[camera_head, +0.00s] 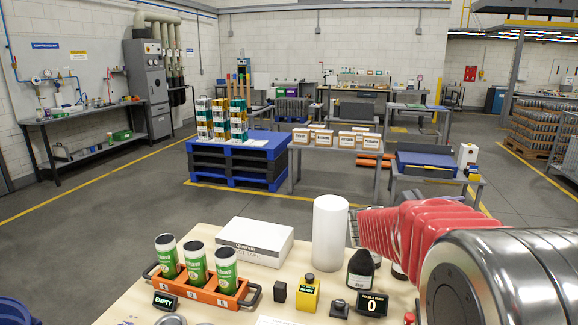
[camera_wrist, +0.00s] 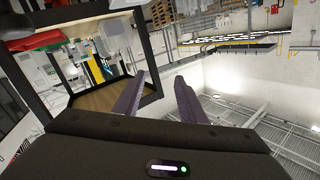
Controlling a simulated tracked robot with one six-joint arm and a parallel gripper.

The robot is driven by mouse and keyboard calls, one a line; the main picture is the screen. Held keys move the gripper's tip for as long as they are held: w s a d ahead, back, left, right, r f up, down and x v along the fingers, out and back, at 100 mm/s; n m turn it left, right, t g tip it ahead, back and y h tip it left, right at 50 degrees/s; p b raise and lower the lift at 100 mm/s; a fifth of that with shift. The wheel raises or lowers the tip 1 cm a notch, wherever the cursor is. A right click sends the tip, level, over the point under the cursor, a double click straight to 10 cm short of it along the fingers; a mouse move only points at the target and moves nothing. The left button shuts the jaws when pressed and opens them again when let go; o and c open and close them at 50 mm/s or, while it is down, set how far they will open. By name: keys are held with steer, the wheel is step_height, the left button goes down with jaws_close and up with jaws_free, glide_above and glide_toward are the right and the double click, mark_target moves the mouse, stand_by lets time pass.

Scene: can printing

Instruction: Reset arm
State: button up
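My arm reaches in from the right of the head view, with a silver rounded section in front and a red ribbed section behind. Its far end (camera_head: 355,227) shows only as a small dark part beside the white cylinder (camera_head: 330,233), above the workbench (camera_head: 225,225). I cannot tell whether it touches the cylinder. In the wrist view my gripper (camera_wrist: 160,82) has two purple-grey fingers spread apart with nothing between them. That view is strongly tilted, with ceiling beams at the lower right.
On the bench are an orange rack (camera_head: 206,292) with green-and-white cans, a white box (camera_head: 255,241), a yellow button box (camera_head: 306,293), a dark bottle (camera_head: 361,269) and a counter display (camera_head: 372,303). Beyond are a blue pallet stack (camera_head: 235,165) and a table with boxes (camera_head: 335,146). Open floor lies between.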

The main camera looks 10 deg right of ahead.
steer(key=w+a+r+n+t+y, duration=0.3)
steer(key=w+a+n+t, duration=0.1)
steer(key=a+t, duration=0.25)
steer(key=w+a+r+n+t+y, duration=0.2)
steer(key=w+a+n+t+y, duration=0.25)
steer(key=a, duration=0.25)
steer(key=s+a+f+n+t+y, duration=0.1)
steer(key=s+a+n+y, duration=0.2)
steer(key=a, duration=0.4)
steer(key=s+a+f+n+t+y, duration=0.1)
steer(key=a+f+n+y, duration=0.1)
steer(key=a+n+y, duration=0.35)
steer(key=s+a+f+n+g, duration=0.1)
steer(key=s+a+f+g, duration=0.1)
steer(key=s+f, duration=0.3)
steer(key=s+a+f+n+g, duration=0.1)
steer(key=s+a+f+g, duration=0.2)
steer(key=s, duration=0.9)
steer(key=s+a+f+n+g+y, duration=0.1)
steer(key=s+f+g, duration=0.3)
steer(key=s+f, duration=0.4)
steer(key=shift+s+a+n+g, duration=0.3)
steer(key=shift+s+a+n, duration=0.2)
steer(key=shift+a, duration=0.3)
